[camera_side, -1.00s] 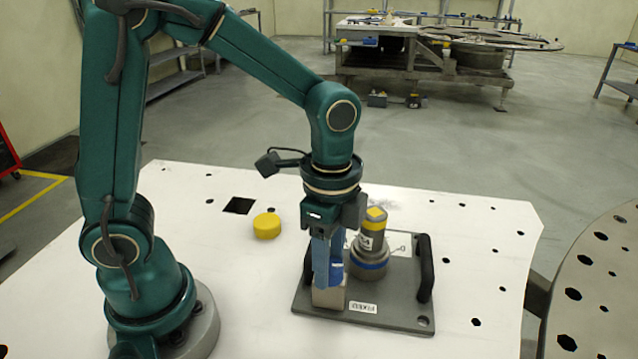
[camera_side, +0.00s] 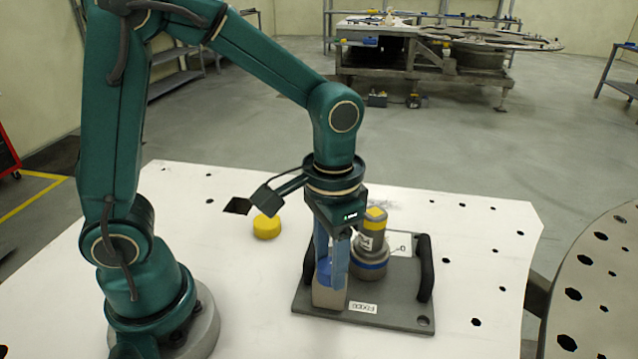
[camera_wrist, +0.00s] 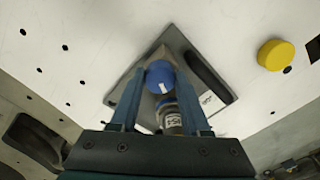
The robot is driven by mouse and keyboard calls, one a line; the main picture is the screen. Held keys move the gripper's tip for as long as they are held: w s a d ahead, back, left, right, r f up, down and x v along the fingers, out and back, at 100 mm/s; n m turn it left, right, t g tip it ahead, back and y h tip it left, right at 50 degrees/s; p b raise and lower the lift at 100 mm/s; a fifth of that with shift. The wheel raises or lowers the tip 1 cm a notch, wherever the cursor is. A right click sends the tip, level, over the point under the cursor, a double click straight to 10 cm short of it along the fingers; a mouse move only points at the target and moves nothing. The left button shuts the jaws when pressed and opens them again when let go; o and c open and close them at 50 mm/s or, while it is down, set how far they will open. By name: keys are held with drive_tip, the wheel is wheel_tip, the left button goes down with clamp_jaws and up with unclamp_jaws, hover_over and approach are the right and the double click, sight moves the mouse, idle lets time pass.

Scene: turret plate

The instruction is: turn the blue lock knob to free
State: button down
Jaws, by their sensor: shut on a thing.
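The blue lock knob (camera_wrist: 160,76) sits between my gripper's two blue fingers in the wrist view, with a white mark on its face. In the side view the knob (camera_side: 325,273) is mostly hidden behind the fingers, on top of a beige block (camera_side: 329,297) on the grey plate (camera_side: 390,314). My gripper (camera_side: 333,272) points down and is shut on the knob. A grey cylindrical turret (camera_side: 372,243) with a yellow-marked top and a blue ring at its base stands beside the fingers; it also shows in the wrist view (camera_wrist: 171,120).
A black handle (camera_side: 425,268) rises at the plate's right edge. A loose yellow round cap (camera_side: 267,227) lies on the white table (camera_side: 470,226) left of the plate. A round perforated metal table (camera_side: 605,290) stands at the right. The white table right of the plate is clear.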

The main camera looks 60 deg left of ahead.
drive_tip(key=n, duration=0.4)
drive_tip(key=shift+n, duration=0.4)
idle(0.4)
drive_tip(key=shift+c, duration=1.8)
unclamp_jaws()
drive_tip(key=shift+r, duration=0.1)
drive_tip(key=shift+r, duration=2.5)
drive_tip(key=shift+r, duration=0.1)
